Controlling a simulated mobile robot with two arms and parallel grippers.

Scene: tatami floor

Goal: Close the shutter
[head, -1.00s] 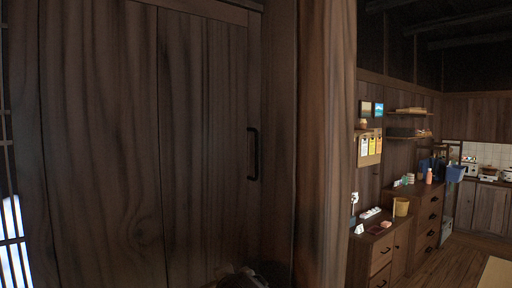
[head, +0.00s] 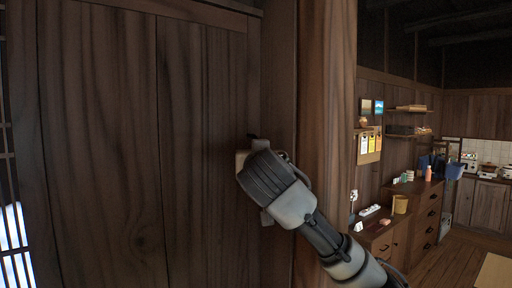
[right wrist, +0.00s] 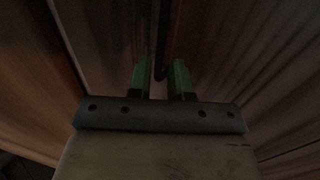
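The shutter (head: 100,150) is a dark wooden panel with vertical grain, filling the left half of the head view. Its black upright handle, near the panel's right edge, is almost wholly hidden behind my right gripper (head: 262,168) in that view. In the right wrist view, the two green fingers of my right gripper (right wrist: 161,80) are apart. The dark handle (right wrist: 164,45) runs down between them, with a gap visible on at least one side. My left gripper is in neither view.
A thick wooden post (head: 325,110) stands just right of the shutter, behind my right arm. Beyond it are a drawer chest (head: 425,205) with small items on top and wall shelves. A bright lattice window (head: 14,245) is at the far left.

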